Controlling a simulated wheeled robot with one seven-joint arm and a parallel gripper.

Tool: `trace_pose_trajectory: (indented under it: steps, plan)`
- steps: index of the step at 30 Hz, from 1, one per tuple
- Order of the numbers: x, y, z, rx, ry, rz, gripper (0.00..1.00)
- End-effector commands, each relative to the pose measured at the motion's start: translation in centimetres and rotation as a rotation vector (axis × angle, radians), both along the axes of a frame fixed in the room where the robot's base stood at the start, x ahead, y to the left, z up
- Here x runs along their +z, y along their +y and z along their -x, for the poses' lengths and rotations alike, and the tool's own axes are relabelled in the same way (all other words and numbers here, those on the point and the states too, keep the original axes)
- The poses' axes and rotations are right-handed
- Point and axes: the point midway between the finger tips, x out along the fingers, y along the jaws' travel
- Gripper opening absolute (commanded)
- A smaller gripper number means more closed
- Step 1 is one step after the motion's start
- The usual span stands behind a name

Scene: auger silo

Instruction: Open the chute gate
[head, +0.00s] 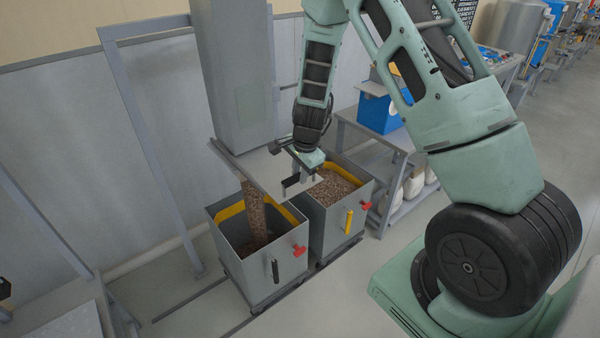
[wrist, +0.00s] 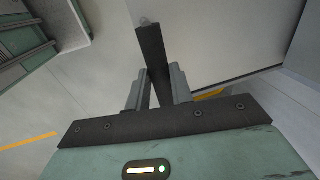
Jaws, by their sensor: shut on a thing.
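The chute gate (head: 262,165) is a flat, pale grey plate sticking out under the tall grey silo chute (head: 235,75). A column of brown pellets (head: 254,210) falls from beneath the chute into the left bin (head: 275,268). My gripper (head: 293,180) is at the plate's near right end. In the wrist view its two grey fingers (wrist: 157,85) are shut on a dark bar handle (wrist: 152,50), one on each side. The pale plate (wrist: 215,35) also fills much of the wrist view's upper right. The chute outlet is hidden by the plate.
A right bin (head: 336,228) holds brown pellets up near its yellow band. Both bins have red knobs and stand side by side on a low dark base. A grey frame post (head: 150,150) stands left. A workbench with a blue box (head: 378,112) is behind right.

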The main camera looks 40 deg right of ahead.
Motion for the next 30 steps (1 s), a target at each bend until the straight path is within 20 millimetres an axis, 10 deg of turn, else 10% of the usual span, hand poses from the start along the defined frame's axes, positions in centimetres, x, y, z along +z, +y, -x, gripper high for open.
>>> trace_pose_trajectory:
  steps: [8, 9, 11, 23, 30]
  plan:
    - [0.1, 0.1, 0.0, 0.0, 0.0, -0.001, 0.0]
    - [0.1, 0.1, 0.0, 0.0, -0.001, -0.001, 0.34]
    - [0.1, 0.0, 0.0, 0.0, -0.001, -0.001, 0.44]
    - [0.9, 0.1, 0.0, 0.003, -0.003, 0.0, 0.44]
    - [5.4, 0.1, 0.9, 0.004, -0.007, 0.001, 0.44]
